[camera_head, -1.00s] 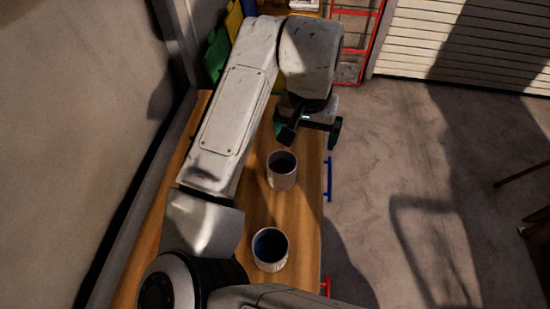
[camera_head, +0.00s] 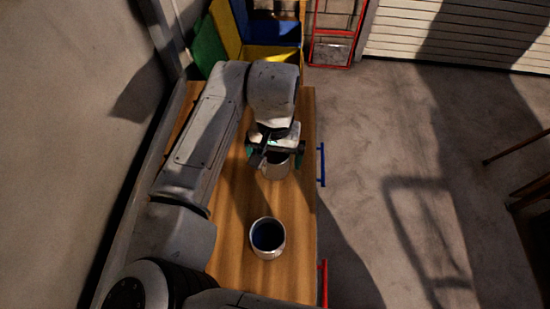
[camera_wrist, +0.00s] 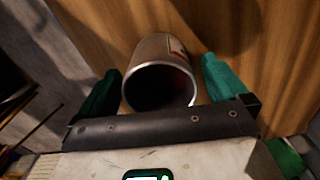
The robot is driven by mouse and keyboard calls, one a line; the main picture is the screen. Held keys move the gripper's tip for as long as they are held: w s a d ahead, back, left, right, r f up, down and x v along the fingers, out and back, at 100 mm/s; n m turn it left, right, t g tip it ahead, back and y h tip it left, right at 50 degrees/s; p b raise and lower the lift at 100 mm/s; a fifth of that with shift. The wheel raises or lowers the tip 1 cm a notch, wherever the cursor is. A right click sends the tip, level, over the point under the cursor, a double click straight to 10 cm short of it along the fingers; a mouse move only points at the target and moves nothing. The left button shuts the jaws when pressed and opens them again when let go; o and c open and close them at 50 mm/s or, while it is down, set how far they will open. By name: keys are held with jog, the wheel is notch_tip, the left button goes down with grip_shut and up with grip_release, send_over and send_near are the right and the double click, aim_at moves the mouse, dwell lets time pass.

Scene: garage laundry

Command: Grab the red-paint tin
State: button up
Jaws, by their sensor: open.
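The red-paint tin (camera_wrist: 157,87) is a pale open-topped can with dark red inside, seen in the wrist view. It lies between the two green fingers of my gripper (camera_wrist: 160,90), which is open, with a gap on the right. In the head view the tin (camera_head: 275,171) stands on the wooden bench, partly hidden under my gripper (camera_head: 277,154). I cannot tell whether a finger touches it. A second tin (camera_head: 267,238) with blue paint stands nearer on the bench, clear of my gripper.
The wooden bench (camera_head: 232,236) runs along the wall at left. Yellow, blue and green bins (camera_head: 270,32) stand beyond its far end. A red metal frame (camera_head: 331,54) stands behind on the floor. The concrete floor at right (camera_head: 390,130) is mostly clear.

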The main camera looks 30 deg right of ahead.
jog(key=shift+f, duration=1)
jog(key=c, duration=1.1)
jog(key=shift+r, duration=0.1)
